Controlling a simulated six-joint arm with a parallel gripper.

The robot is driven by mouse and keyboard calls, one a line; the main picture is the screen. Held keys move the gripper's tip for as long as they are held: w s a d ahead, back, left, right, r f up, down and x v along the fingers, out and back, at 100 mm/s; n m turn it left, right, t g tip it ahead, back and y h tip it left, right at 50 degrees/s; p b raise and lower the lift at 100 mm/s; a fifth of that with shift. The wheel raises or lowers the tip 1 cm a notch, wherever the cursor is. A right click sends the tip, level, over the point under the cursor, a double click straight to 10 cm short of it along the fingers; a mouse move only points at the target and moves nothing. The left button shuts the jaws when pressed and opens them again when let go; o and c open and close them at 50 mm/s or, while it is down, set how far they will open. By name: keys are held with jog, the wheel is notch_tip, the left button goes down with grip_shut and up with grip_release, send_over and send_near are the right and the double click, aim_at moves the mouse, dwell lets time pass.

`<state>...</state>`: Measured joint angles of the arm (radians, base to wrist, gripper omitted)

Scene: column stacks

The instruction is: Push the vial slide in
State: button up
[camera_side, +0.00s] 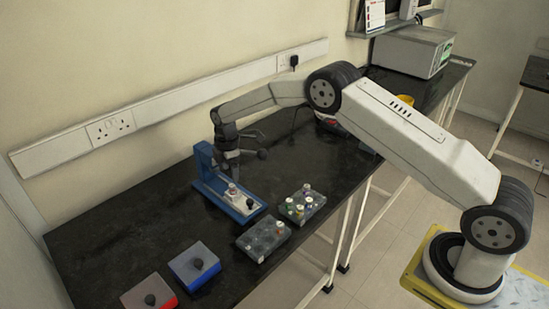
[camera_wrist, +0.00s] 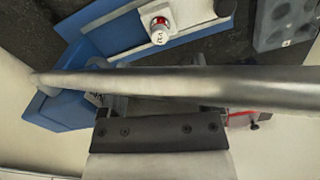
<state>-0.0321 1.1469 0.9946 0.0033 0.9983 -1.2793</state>
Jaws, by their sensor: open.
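The blue device (camera_side: 203,163) stands on the dark bench, with an upright block at its back and a low base reaching toward the front right. A pale slide (camera_side: 241,201) lies on its base, with a dark knob (camera_side: 249,204) near the front end. A small vial with a white and red top (camera_side: 232,188) stands on the slide; it also shows in the wrist view (camera_wrist: 157,34). My gripper (camera_side: 236,166) is open, just above and beside the upright block, behind the vial. Whether it touches the device cannot be told.
Two grey racks stand to the right, one with several vials (camera_side: 304,204) and one (camera_side: 263,239) nearer the front. A blue box (camera_side: 194,266) and a red box (camera_side: 150,296) sit at the front left. The wall is close behind; bare bench lies left of the device.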

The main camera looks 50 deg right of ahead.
notch_tip(320, 180, up, 11)
jog(key=shift+r, duration=0.15)
jog(key=shift+c, duration=0.2)
jog(key=m+t+h, duration=0.3)
jog(key=m, duration=2.1)
send_over(250, 201)
jog(key=s+a, duration=0.2)
notch_tip(250, 201, down, 11)
jog(key=shift+s+a, duration=0.15)
jog(key=shift+a, duration=0.05)
jog(key=shift+x, duration=3.9)
